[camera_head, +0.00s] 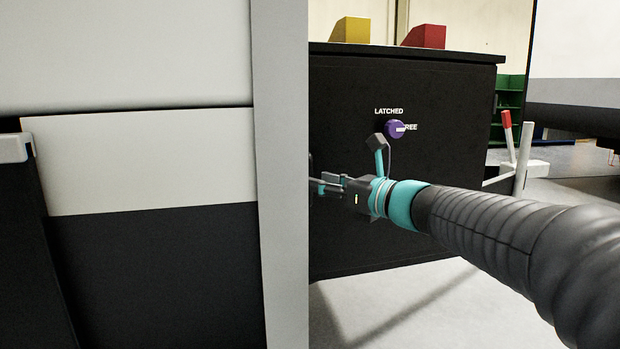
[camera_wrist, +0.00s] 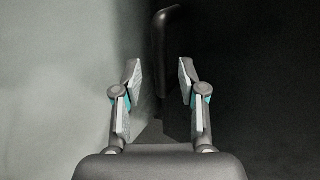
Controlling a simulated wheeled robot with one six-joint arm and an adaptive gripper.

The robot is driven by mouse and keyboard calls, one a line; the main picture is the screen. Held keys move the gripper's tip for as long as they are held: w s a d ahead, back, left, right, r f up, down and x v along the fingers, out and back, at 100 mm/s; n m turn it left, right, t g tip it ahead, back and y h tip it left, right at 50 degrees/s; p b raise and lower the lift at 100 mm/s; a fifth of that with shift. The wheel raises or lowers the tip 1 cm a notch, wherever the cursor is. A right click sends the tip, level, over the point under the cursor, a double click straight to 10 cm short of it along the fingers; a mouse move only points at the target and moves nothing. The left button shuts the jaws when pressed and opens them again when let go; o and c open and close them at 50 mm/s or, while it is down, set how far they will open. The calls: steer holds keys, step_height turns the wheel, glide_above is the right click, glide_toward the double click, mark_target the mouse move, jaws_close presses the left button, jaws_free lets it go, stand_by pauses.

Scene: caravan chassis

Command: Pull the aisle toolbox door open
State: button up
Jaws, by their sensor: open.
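The aisle toolbox is a black cabinet, and its dark front (camera_head: 440,105) stands right of a pale upright panel that hides its left part. No gap shows in the visible front. A purple knob (camera_head: 392,130) sits on it between the labels LATCHED and FREE, its white mark on the FREE side. My gripper (camera_head: 319,187) is close to the front, below and left of the knob, its tips partly hidden by the panel's edge. In the wrist view my gripper (camera_wrist: 160,68) is open, and a dark upright handle (camera_wrist: 165,40) lines up between the fingers. Contact cannot be told.
The pale upright panel (camera_head: 281,180) stands close on the left of my gripper. Yellow (camera_head: 352,30) and red (camera_head: 426,36) boxes lie on the cabinet top. A red-tipped lever (camera_head: 507,130) stands at right. Pale floor (camera_head: 400,312) is open in front of the cabinet.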

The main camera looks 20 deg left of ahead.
mark_target(309, 201)
steer(key=shift+x, duration=1.95)
jaws_close()
